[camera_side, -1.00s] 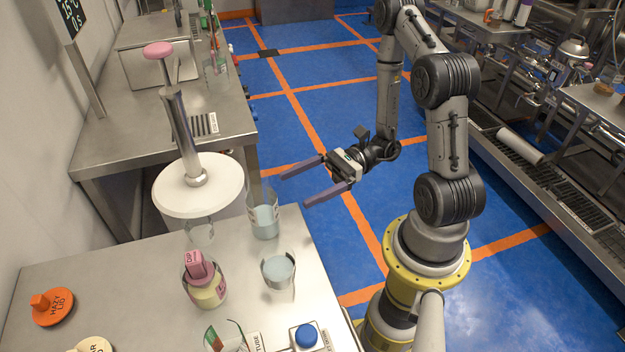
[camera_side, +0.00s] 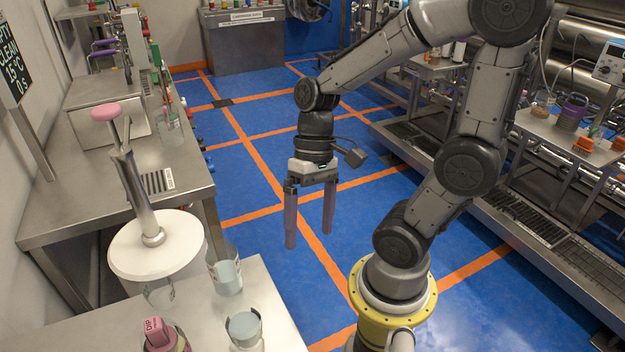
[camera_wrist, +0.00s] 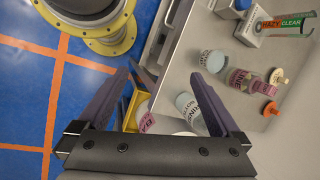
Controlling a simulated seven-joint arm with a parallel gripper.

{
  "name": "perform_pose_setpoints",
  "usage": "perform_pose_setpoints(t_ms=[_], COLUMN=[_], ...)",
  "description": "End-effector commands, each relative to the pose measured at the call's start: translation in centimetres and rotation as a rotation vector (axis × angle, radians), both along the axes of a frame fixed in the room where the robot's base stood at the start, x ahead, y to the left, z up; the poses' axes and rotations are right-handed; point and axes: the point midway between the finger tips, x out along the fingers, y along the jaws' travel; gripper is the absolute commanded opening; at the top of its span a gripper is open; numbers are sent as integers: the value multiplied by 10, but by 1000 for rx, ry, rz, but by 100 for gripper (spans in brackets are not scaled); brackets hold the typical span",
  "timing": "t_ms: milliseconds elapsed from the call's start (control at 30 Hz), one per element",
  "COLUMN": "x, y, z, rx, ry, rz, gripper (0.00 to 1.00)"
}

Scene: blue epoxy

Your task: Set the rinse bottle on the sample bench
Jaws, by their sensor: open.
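My gripper (camera_side: 309,238) is open and empty, pointing down over the blue floor, to the right of the steel benches. Its fingers also show in the wrist view, spread apart. In the side view, a vessel with a pink label (camera_side: 155,333) stands on the near steel bench (camera_side: 272,318), cut off by the bottom edge. In the wrist view, a clear vessel with a pink label (camera_wrist: 240,80) stands among others on a steel top (camera_wrist: 180,62).
A pump with a pink knob and white disc (camera_side: 130,255) rises at left. Another steel bench (camera_side: 190,183) lies behind it. Open floor surrounds my gripper; equipment stands at right.

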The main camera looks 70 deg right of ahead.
Motion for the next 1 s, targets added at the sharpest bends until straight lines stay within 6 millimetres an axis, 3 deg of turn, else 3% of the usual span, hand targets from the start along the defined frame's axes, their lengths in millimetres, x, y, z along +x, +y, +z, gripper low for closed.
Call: perform_pose_setpoints(t_ms=[200, 400, 1000], x=[1, 2, 3], y=[-16, -22, -23], z=[48, 75, 79], rx=[-314, -435, -451], ry=[-406, -604, -626], rz=[261, 350, 360], gripper=[100, 100, 100])
